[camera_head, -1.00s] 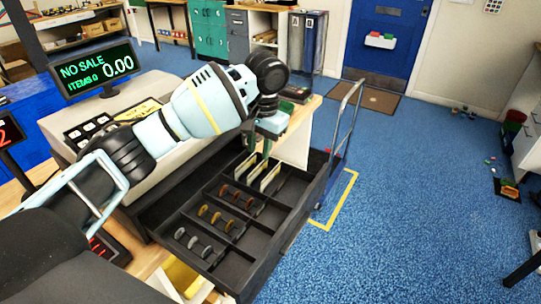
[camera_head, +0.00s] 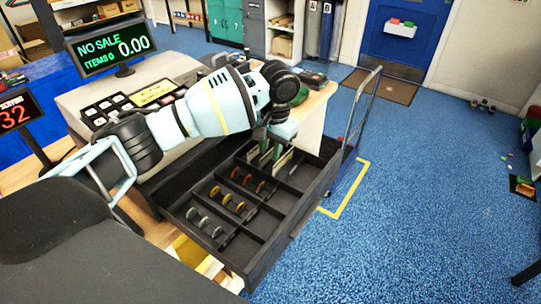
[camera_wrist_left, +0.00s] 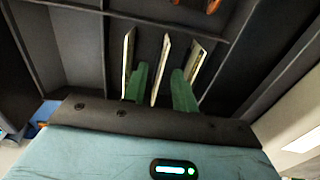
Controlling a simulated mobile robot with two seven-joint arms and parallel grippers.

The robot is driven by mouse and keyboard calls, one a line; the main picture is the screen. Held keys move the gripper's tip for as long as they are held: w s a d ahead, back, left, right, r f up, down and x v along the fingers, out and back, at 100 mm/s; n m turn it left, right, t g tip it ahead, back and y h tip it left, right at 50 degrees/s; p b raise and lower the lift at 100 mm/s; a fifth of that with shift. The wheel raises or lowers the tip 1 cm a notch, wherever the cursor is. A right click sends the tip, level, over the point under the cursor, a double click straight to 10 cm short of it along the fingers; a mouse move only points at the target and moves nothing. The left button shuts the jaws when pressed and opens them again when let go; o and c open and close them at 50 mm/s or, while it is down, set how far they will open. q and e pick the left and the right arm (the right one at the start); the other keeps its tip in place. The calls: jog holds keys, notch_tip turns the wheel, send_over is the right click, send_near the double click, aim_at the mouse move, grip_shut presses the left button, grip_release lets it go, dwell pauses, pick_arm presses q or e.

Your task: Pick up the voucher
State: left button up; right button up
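Several cream, thin, upright slips stand in a rear compartment of the open black cash drawer (camera_head: 262,262). In the left wrist view I see three of them edge-on: a left slip (camera_wrist_left: 128,55), a middle slip (camera_wrist_left: 161,68) and a right slip (camera_wrist_left: 196,62). I cannot tell from their faces which is the voucher. My left gripper (camera_head: 270,155) points down into that compartment. Its green fingers, also in the left wrist view (camera_wrist_left: 160,88), are apart, one on each side of the middle slip, with small gaps showing. My right gripper is not in view.
Drawer dividers stand close around the slips. Neighbouring compartments hold red-brown discs (camera_head: 247,179), yellow discs (camera_head: 227,199) and grey discs (camera_head: 205,224). The register display (camera_head: 110,46) stands behind my arm.

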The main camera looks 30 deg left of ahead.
pick_arm(q)
jog(key=shift+a+f, duration=0.1)
jog(key=shift+f, duration=0.75)
grip_shut()
jog(key=shift+r, duration=0.1)
notch_tip(320, 180, up, 10)
jog(key=shift+f, duration=0.1)
dwell(0.7)
